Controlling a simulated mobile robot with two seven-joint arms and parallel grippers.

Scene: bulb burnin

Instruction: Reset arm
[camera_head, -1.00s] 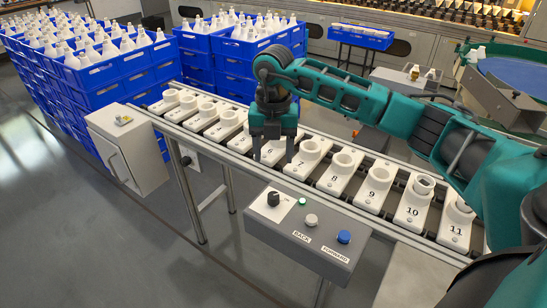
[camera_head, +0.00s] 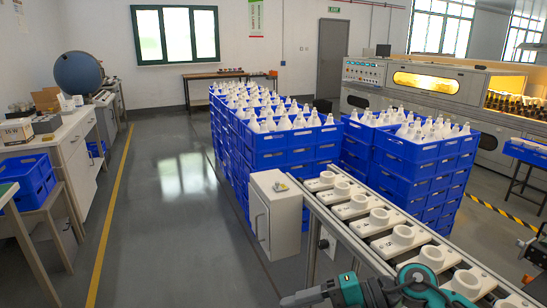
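A teal and dark arm of mine (camera_head: 400,290) shows at the bottom edge, in front of the conveyor. Its left end narrows to a dark tip that may be part of a gripper; the frame cuts it off, so I cannot tell whether it is open or shut or which arm it is. A dark and teal part at the right edge is cut off too. The conveyor carries white numbered holders with round sockets (camera_head: 378,217) in a row. The sockets I see hold no bulbs.
Stacked blue crates (camera_head: 290,146) full of white bulbs stand behind the conveyor, with more crates (camera_head: 400,160) to their right. A grey cabinet (camera_head: 274,212) stands at the conveyor's end. Workbenches (camera_head: 60,150) line the left. The floor (camera_head: 165,230) between is clear.

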